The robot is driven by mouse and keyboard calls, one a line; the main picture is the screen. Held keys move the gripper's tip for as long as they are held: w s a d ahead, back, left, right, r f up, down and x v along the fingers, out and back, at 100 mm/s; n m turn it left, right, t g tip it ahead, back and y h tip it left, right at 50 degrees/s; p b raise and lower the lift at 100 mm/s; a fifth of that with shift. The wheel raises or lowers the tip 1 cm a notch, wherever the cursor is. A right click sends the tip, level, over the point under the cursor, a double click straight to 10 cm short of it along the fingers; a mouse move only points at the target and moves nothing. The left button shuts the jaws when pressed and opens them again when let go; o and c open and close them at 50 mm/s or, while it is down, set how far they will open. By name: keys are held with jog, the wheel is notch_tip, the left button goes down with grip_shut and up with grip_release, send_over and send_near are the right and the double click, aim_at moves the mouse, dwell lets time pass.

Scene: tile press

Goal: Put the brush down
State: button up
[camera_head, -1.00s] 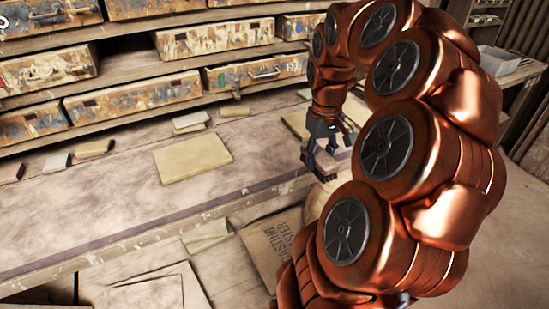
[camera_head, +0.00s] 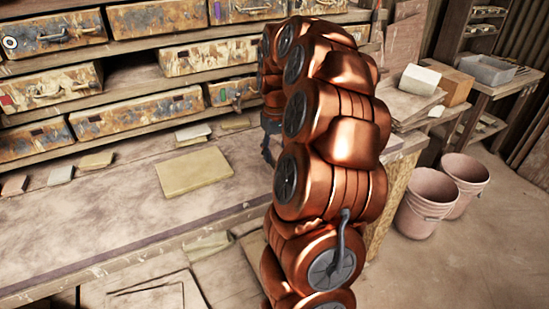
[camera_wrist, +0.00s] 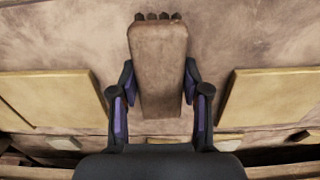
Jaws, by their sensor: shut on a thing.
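The brush (camera_wrist: 158,85) is a worn brown block with a row of dark bristles at its top end in the wrist view. My gripper (camera_wrist: 159,72) is shut on it, with one finger on each side. The bench top (camera_wrist: 215,40) shows behind it; I cannot tell whether the brush touches it. In the head view my gripper (camera_head: 267,148) shows only as a dark sliver over the workbench (camera_head: 110,215), left of my copper arm. The arm hides the brush there.
A yellowish slab (camera_head: 193,172) lies on the bench left of my gripper. Small tiles (camera_head: 97,159) lie farther back. Shelves of worn drawers (camera_head: 135,111) stand behind. Pink buckets (camera_head: 425,203) stand on the floor at right. The bench's front left is clear.

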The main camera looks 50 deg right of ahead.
aim_at(274, 148)
jog(key=shift+w, duration=0.35)
jog(key=shift+w+f, duration=0.1)
jog(key=shift+f, duration=0.15)
jog(key=shift+f+p, duration=0.6)
jog(key=shift+f, duration=0.95)
jog(key=shift+f, duration=0.1)
jog(key=o, duration=1.3)
notch_tip(274, 148, up, 12)
jog(key=shift+f+b, duration=0.2)
jog(key=shift+b, duration=0.65)
jog(key=shift+r, duration=0.35)
